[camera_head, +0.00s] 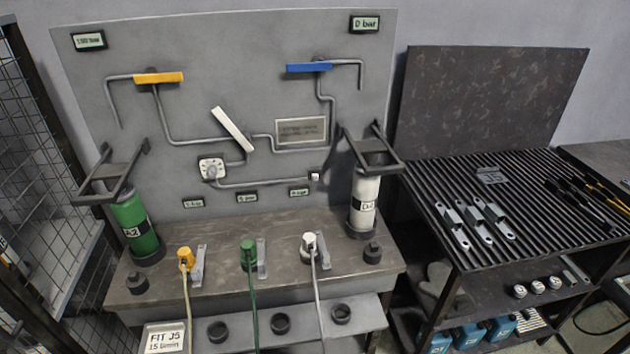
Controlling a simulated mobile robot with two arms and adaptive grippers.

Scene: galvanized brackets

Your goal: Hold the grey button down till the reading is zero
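A small pale grey button-like piece (314,177) sits at the right end of the lower pipe on the grey panel (75,110). Nothing touches it. A display at the panel's top right (364,24) seems to read "0 bar". A display at the top left (89,40) shows a larger number in bar, too small to read surely. Three small displays sit lower down, the left (193,203), middle (247,198) and right (299,192); their figures are unclear. Neither of my grippers is in view.
The panel has a yellow lever (158,77), a blue lever (309,67), a white lever (232,129) and a dial (212,169). A green cylinder (133,222) and a white cylinder (364,202) flank the bench. Hoses hang in front. A slatted table (440,170) holds brackets.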

